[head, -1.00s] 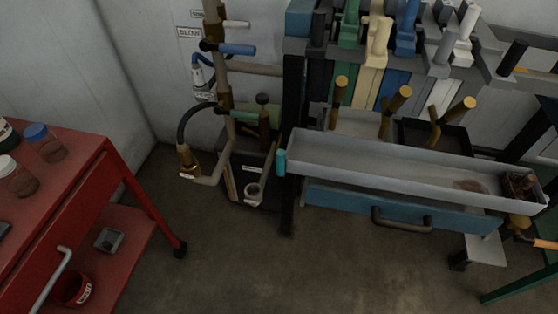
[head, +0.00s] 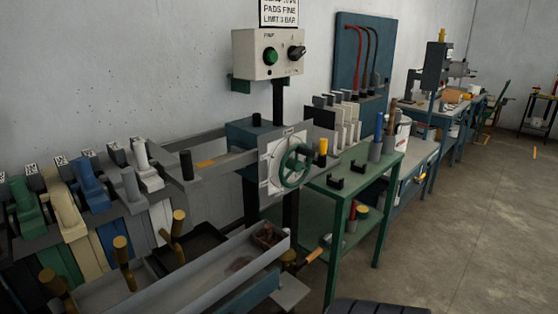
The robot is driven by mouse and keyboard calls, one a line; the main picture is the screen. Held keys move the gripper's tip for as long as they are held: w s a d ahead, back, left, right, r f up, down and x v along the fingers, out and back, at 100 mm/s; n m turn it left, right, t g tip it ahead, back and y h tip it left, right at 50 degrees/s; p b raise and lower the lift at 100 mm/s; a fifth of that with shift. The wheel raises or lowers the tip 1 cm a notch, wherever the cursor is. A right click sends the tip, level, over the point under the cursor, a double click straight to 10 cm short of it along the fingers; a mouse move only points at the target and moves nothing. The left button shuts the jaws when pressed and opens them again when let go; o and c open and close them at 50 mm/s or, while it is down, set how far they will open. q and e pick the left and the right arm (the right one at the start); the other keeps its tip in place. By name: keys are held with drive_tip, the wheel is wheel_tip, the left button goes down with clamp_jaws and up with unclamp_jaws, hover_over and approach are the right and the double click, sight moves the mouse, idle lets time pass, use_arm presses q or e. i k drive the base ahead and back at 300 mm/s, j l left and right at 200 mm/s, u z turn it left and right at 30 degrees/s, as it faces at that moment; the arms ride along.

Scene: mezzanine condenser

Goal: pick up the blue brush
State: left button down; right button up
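A narrow upright blue item (head: 379,127) stands on the green workbench (head: 345,178), at its far right end. It rises above a grey cup (head: 375,149) and looks like it stands in it. It is small here, and I cannot tell for sure that it is the blue brush. A second grey cup (head: 389,142) is beside it. Neither of my grippers shows in the head view.
A green handwheel (head: 295,165) and a grey control box (head: 268,53) are left of the bench. Black brackets (head: 335,185) lie on the benchtop. A long grey trough (head: 215,262) is at lower left. The floor (head: 470,220) at right is clear.

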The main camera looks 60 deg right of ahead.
sight(378, 131)
drive_tip(key=z, duration=2.7)
